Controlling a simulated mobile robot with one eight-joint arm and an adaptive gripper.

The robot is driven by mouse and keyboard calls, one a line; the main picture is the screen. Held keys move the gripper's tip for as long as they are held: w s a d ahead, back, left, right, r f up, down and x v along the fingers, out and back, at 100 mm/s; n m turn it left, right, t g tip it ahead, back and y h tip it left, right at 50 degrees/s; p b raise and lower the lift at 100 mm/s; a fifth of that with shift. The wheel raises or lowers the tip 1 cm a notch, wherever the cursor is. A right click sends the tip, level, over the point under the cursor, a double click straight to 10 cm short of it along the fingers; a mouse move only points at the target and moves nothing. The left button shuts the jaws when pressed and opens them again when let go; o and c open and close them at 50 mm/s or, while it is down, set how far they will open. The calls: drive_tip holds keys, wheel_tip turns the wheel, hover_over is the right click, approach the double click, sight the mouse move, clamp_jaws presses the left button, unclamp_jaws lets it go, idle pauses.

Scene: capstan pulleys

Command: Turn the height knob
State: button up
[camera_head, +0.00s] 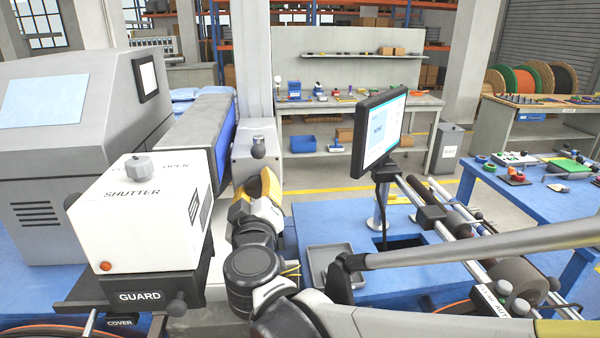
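No label reading "height" is legible, so I cannot tell which knob is the height knob. A grey knob (138,166) is on the white SHUTTER box. My arm reaches up the middle; its yellow end with my gripper (266,186) is just in front of and below the grey box. The fingers cannot be made out, nor whether they touch anything.
The white SHUTTER box (150,225) with a GUARD plate (140,297) stands close on the left. A monitor (378,132) and a grey tray (328,258) are right of my arm. A long grey bar (450,249) crosses the lower right. Workbenches stand behind.

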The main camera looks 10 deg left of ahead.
drive_tip(key=shift+n, duration=0.4)
drive_tip(key=o, duration=1.2)
drive_tip(key=v, duration=1.2)
